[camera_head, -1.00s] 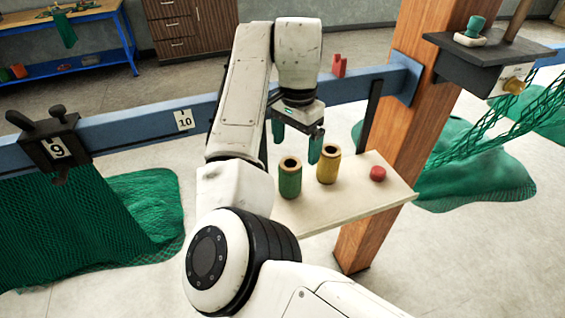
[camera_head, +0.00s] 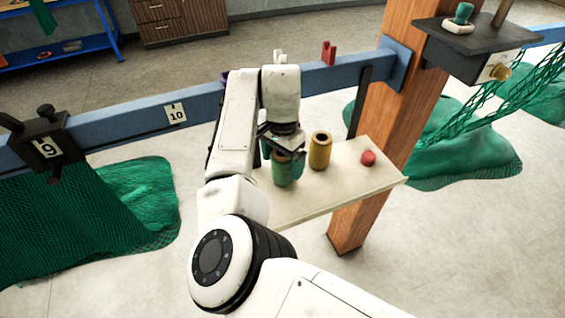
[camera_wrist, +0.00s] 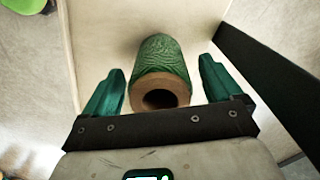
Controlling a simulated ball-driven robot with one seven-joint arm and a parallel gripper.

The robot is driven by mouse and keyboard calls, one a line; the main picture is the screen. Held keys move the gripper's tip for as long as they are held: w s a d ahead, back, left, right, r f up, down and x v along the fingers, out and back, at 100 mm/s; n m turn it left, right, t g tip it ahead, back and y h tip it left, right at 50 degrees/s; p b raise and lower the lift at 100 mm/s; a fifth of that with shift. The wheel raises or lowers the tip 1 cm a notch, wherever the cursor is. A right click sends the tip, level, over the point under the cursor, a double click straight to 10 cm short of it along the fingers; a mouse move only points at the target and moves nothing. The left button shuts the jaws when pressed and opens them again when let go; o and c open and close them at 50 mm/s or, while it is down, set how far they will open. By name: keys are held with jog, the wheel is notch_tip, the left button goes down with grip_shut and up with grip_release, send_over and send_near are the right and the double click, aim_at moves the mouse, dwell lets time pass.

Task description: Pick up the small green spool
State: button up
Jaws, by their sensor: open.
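The small green spool (camera_head: 284,172) stands upright on a pale shelf (camera_head: 350,181) in the head view, with my gripper (camera_head: 286,165) right over it and hiding its top. In the wrist view the spool (camera_wrist: 160,72) lies between the two teal fingers of my gripper (camera_wrist: 158,88), its tan cardboard end toward the camera. The fingers are open, with a visible gap on each side of the spool.
A yellow spool (camera_head: 320,152) stands just right of the green one, and a red round piece (camera_head: 368,158) lies farther right. A blue rail (camera_head: 210,102) runs behind the shelf. A wooden post (camera_head: 385,130) rises at the shelf's right side.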

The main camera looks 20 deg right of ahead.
jog(key=shift+f, duration=0.25)
jog(key=shift+c, duration=0.3)
jog(key=c, duration=1.1)
jog(key=shift+r, duration=0.15)
